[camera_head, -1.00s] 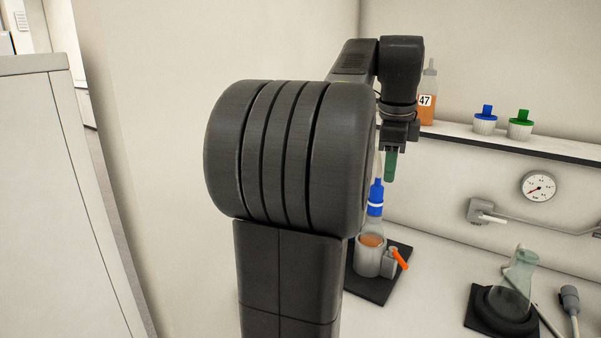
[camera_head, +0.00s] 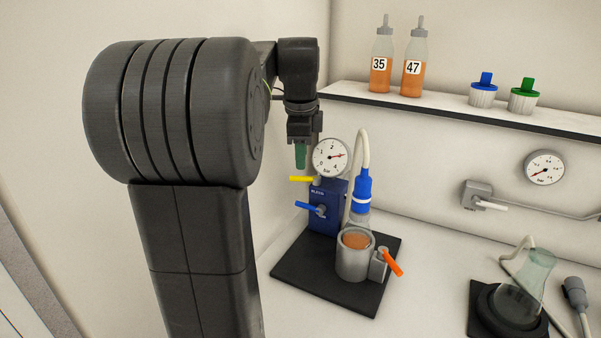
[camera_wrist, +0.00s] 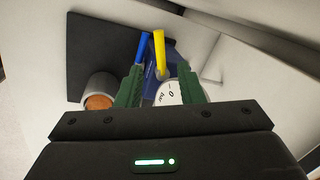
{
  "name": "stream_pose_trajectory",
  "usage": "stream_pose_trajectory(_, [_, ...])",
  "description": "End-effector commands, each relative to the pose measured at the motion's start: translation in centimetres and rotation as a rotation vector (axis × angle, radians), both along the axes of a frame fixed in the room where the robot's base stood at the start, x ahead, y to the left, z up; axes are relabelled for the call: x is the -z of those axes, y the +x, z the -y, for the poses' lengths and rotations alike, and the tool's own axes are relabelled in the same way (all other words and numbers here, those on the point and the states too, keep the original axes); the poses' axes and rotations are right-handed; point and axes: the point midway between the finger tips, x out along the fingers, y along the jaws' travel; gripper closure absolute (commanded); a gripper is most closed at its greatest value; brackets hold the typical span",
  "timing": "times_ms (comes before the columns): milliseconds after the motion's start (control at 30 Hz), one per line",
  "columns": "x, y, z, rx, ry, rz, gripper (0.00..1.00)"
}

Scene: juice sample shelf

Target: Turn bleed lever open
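A blue valve block (camera_head: 327,218) with a round gauge (camera_head: 331,157) on top stands on a black mat. A yellow lever (camera_head: 302,180) sticks out left near the block's top, and a blue lever (camera_head: 309,207) lower down. Small lettering by the yellow lever is too small to read surely. My gripper (camera_head: 301,158) points down just above the yellow lever. In the wrist view, the green fingers of my gripper (camera_wrist: 160,80) are apart, with the yellow lever (camera_wrist: 159,52) in line with the gap and the blue lever (camera_wrist: 143,47) left of it. Contact cannot be told.
A grey cup (camera_head: 353,262) with orange juice, a blue-collared bottle neck above it and an orange lever (camera_head: 392,262) share the mat (camera_head: 310,280). A shelf (camera_head: 440,115) holds two numbered bottles and two capped jars. A flask (camera_head: 525,282) stands right; the counter between is clear.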

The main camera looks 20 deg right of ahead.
Motion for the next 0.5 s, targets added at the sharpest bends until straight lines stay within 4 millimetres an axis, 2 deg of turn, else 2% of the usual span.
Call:
stream_pose_trajectory(33, [1.2,0.2,0.1,0.0,0.001,-0.003,0.66])
stream_pose_trajectory(200, [3.8,0.6,0.3,0.0,0.001,-0.002,0.66])
stream_pose_trajectory(333, [4.9,0.9,0.4,0.0,0.0,0.0,0.66])
stream_pose_trajectory(500, [5.3,1.0,0.4,0.0,0.0,0.001,0.66])
